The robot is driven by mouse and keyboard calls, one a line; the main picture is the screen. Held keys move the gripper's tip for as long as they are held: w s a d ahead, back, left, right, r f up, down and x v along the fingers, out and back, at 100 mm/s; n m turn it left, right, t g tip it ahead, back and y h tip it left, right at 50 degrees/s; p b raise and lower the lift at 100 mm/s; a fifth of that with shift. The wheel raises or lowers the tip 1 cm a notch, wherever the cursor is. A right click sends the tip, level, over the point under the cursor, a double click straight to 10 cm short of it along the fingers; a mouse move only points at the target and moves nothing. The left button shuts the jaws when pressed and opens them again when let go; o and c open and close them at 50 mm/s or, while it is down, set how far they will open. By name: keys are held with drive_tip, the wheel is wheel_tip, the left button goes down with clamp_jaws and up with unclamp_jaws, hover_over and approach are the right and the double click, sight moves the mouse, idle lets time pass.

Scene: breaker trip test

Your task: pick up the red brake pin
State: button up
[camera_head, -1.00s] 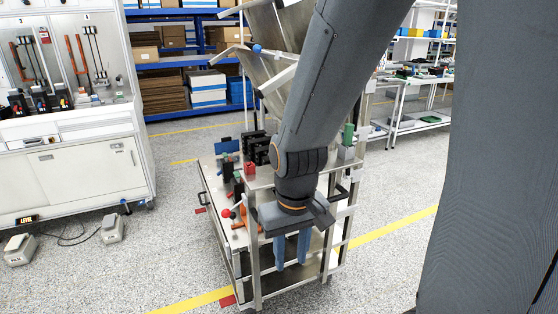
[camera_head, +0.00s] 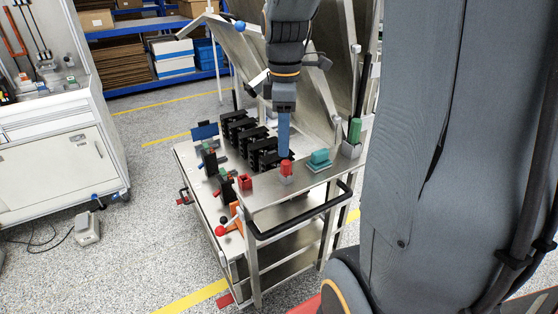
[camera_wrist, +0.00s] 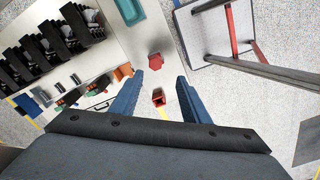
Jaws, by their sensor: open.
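A red knob-like piece (camera_head: 286,168), likely the red brake pin, stands upright in a small metal holder at the cart's near edge. In the wrist view its red hexagonal head (camera_wrist: 156,61) shows just ahead of the gap between my fingertips. My gripper (camera_head: 284,154) points down with its blue fingers above or just behind this piece; I cannot tell the exact gap. In the wrist view my gripper (camera_wrist: 160,79) is open and empty. A second red piece, a hollow box (camera_head: 245,182), stands to the left; it shows between the fingers in the wrist view (camera_wrist: 158,97).
Black breakers (camera_head: 245,137) line the cart behind. A red-knobbed lever (camera_head: 221,230) and a black handrail (camera_head: 300,215) are at the front.

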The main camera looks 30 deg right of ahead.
sight(287, 162)
drive_tip(key=shift+w+d+r, duration=0.25)
drive_tip(key=shift+w, duration=0.05)
drive_tip(key=shift+f, duration=0.25)
drive_tip(key=shift+s+d+f+p, duration=0.15)
drive_tip(key=shift+f+p, duration=0.5)
drive_tip(key=shift+f, duration=1.15)
drive_tip(key=shift+w+d+f+p, duration=0.2)
drive_tip(key=shift+f+p, duration=0.45)
drive_tip(key=shift+f, duration=1.1)
clamp_jaws()
